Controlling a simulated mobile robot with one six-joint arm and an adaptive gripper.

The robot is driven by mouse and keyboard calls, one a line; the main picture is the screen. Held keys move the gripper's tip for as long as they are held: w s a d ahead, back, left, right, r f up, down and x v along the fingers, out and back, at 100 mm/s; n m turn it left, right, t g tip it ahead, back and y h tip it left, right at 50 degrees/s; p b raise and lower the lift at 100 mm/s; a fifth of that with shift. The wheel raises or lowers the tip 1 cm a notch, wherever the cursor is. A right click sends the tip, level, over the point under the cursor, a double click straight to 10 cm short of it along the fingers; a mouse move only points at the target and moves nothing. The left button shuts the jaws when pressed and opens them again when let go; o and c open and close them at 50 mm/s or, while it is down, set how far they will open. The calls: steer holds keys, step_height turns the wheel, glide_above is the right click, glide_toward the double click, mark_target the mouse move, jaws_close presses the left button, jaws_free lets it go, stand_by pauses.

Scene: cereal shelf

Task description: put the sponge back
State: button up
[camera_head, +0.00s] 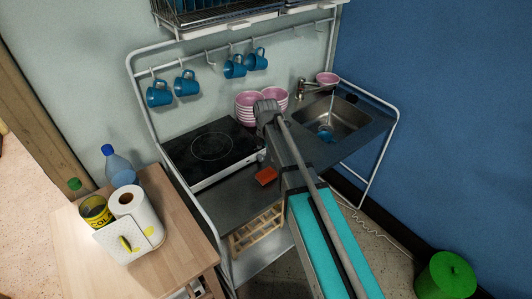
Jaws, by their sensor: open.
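A small orange-red block (266,176), which looks like the sponge, lies on the grey counter (228,200) in front of the black hob. My teal and grey arm (318,215) reaches up from the bottom right and passes just right of the block. I cannot make out my gripper's fingers; they seem hidden behind the arm. The sink (345,118) is to the right, with a tap and a small blue thing (325,134) in it.
Blue mugs (186,85) hang from a rail. A wooden table (85,265) at left holds a bottle, a yellow can and a paper roll (128,203). A green bin (446,278) stands at right.

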steer(key=s+d+m, duration=1.6)
steer(key=s+m, duration=0.2)
steer(key=m, duration=0.7)
steer(key=shift+s, duration=0.1)
stand_by(0.5)
